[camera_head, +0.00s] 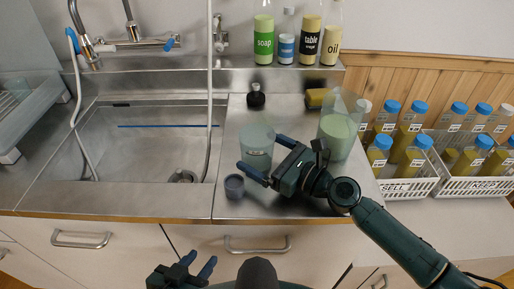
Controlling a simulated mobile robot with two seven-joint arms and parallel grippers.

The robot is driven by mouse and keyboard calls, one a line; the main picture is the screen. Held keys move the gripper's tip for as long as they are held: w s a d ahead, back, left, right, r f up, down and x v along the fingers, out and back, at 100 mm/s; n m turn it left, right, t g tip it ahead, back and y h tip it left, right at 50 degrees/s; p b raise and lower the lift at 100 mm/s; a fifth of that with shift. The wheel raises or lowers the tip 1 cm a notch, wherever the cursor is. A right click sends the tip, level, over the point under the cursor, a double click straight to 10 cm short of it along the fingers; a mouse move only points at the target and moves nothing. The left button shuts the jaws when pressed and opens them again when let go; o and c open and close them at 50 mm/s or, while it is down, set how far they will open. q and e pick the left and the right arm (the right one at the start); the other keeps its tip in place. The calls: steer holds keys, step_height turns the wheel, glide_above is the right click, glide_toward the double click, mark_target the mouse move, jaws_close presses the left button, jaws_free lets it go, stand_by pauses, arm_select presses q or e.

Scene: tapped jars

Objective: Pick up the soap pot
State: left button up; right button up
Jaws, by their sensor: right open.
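A translucent pale green pot (257,136) with a small label I cannot read stands on the steel counter right of the sink; it may be the soap pot. My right gripper (260,153) is open, its two blue fingertips on either side of the pot's lower part. I cannot tell whether they touch it. A tall bottle with a green soap label (264,40) stands on the back ledge. My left gripper (198,262) is low in front of the cabinets, its blue fingertips apart, with nothing between them.
A small dark cup (234,187) stands close to the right gripper's nearer finger. A clear pitcher with pale green contents (338,132), a dark small bottle (256,98) and a yellow sponge (317,98) are around. White crates (412,187) of bottles stand right; the sink (140,150) is left.

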mark_target(272, 146)
steer(key=c, duration=1.1)
steer(key=shift+r, duration=0.1)
step_height(272, 146, up, 3)
steer(key=p, duration=0.2)
steer(key=shift+r+p, duration=0.15)
steer(key=shift+p, duration=0.15)
steer(key=shift+s+d, duration=0.2)
steer(key=b+v, duration=0.1)
steer(key=v, duration=0.2)
steer(key=b+v, duration=0.1)
steer(key=v, duration=0.3)
steer(key=f+b+v, duration=0.1)
steer(key=v, duration=0.3)
steer(key=shift+d+b, duration=0.1)
steer(key=shift+b, duration=0.3)
steer(key=v, duration=0.1)
steer(key=b+v, duration=0.1)
steer(key=v, duration=0.3)
steer(key=shift+s+d+r+b, duration=0.15)
steer(key=shift+r+b, duration=0.25)
arm_select(q)
steer(key=shift+f+n, duration=0.3)
steer(key=shift+f, duration=0.5)
arm_select(e)
steer(key=shift+s+d+r, duration=0.1)
steer(key=shift+s+d, duration=0.15)
steer(key=shift+d, duration=0.1)
